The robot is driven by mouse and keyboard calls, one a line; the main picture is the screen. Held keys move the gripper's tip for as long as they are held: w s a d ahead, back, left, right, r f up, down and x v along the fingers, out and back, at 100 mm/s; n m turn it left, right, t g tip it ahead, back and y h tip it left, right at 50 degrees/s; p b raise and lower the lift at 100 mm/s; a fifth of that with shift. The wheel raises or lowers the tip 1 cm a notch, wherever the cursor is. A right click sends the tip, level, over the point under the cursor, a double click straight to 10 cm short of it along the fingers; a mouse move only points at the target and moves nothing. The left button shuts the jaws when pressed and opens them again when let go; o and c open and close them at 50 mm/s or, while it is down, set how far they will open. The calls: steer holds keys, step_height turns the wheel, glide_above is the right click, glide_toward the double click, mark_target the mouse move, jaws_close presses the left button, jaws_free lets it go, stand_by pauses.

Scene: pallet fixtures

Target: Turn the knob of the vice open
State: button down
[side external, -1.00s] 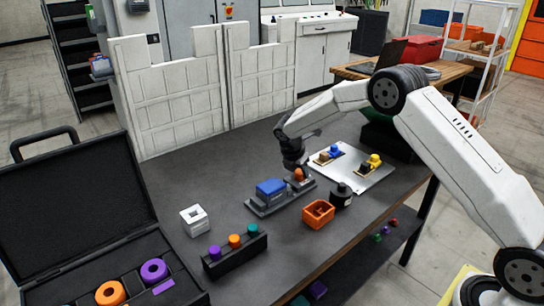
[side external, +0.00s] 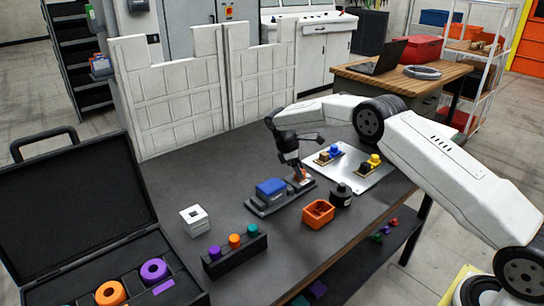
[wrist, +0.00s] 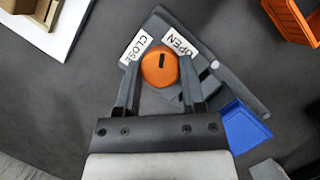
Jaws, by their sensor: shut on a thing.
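The vice (side external: 262,207) is a dark grey fixture on the table with a blue block (side external: 271,188) in it; the block also shows in the wrist view (wrist: 240,125). Its round orange knob (wrist: 160,68) sits at one end, between white labels reading CLOSE (wrist: 137,46) and OPEN (wrist: 180,45). A short dark mark on the knob points up in the wrist view, between the two labels. My gripper (wrist: 161,72) is shut on the knob, one finger on each side. In the side view my gripper (side external: 299,174) is tilted and largely hides the knob.
An orange bin (side external: 318,214) and a black round container (side external: 341,196) stand close by at the right. A pale plate (side external: 362,174) with small blocks lies behind. A black rack with coloured pegs (side external: 235,256) and a white block (side external: 194,221) stand in front and left.

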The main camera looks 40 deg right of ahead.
steer(key=m+y, duration=0.1)
steer(key=m, duration=0.2)
steer(key=m+g+y, duration=0.1)
steer(key=m, duration=0.2)
steer(key=shift+w, duration=0.1)
stand_by(0.5)
steer(key=shift+c, duration=1)
jaws_free()
steer(key=shift+d, duration=0.1)
steer(key=shift+r, duration=0.2)
steer(key=shift+v, duration=1.15)
step_height(320, 180, up, 7)
steer(key=shift+w+a+r, duration=0.2)
steer(key=shift+r, duration=0.1)
